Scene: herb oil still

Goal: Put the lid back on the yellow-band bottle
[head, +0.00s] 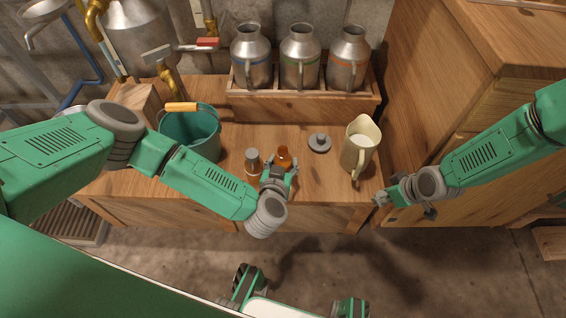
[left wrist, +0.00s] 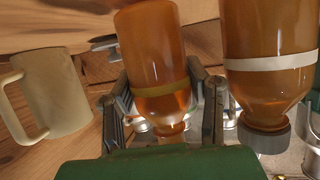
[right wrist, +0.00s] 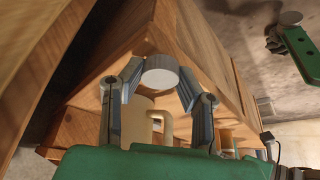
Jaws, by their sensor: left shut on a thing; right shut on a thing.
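The amber yellow-band bottle (head: 284,155) stands on the wooden bench with its neck bare. It shows upside down in the left wrist view (left wrist: 160,62). My left gripper (head: 279,178) has its fingers on both sides of this bottle and is shut on it. My right gripper (head: 383,198) is at the bench's right front corner, away from the bottle. In the right wrist view it is shut on a round grey lid (right wrist: 160,73). The lid is hard to make out in the head view.
A capped white-band bottle (left wrist: 266,68) stands close beside the yellow-band one. A cream jug (head: 358,150) stands to the right, with a knobbed grey lid (head: 320,143) lying near it. A teal bucket (head: 190,135) is left. Several metal cans (head: 300,60) sit in a rack behind.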

